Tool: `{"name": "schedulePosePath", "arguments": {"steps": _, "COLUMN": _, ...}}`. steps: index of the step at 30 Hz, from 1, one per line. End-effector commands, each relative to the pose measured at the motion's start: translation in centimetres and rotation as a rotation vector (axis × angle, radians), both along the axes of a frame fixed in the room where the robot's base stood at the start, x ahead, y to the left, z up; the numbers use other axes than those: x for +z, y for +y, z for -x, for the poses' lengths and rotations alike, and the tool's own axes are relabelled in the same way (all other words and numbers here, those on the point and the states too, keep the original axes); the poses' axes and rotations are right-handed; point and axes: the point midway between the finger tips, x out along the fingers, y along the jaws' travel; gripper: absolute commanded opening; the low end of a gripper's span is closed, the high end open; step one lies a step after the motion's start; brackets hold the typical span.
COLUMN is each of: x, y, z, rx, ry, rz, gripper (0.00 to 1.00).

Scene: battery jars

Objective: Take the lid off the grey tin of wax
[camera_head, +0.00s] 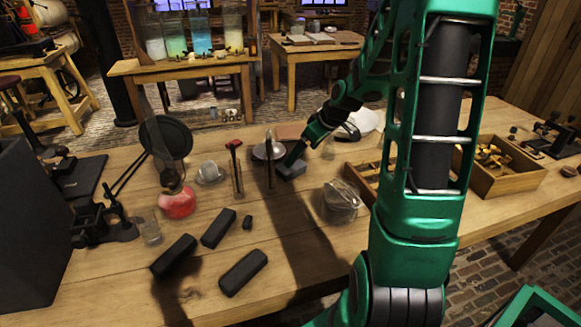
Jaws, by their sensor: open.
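My gripper (293,157) is at the far end of my green arm, pointing down and left over the middle of the table. It is open. Right below its tips is a small grey block-like thing (291,171), which looks like the grey tin. At this size I cannot tell its lid from its body, or whether the gripper touches it. The gripper hides part of its top.
A metal bowl (262,151) and slim upright holders stand just left. A clear lumpy object (341,203) and a wooden tray (512,182) lie right.

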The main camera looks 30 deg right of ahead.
Motion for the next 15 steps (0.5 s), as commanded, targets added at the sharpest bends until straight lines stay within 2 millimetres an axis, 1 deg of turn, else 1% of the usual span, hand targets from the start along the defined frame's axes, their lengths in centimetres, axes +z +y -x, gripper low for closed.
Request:
{"name": "schedulePosePath", "arguments": {"steps": 5, "x": -0.8, "y": 0.4, "z": -0.5, "rx": 0.001, "ry": 0.0, "rz": 0.0, "gripper": 0.98}}
{"name": "schedulePosePath", "arguments": {"steps": 11, "x": -2.9, "y": 1.6, "z": -1.9, "rx": 0.003, "ry": 0.003, "rz": -0.002, "gripper": 0.98}}
{"name": "schedulePosePath", "arguments": {"steps": 15, "x": -4.2, "y": 1.7, "z": -2.7, "rx": 0.0, "ry": 0.002, "rz": -0.001, "gripper": 0.98}}
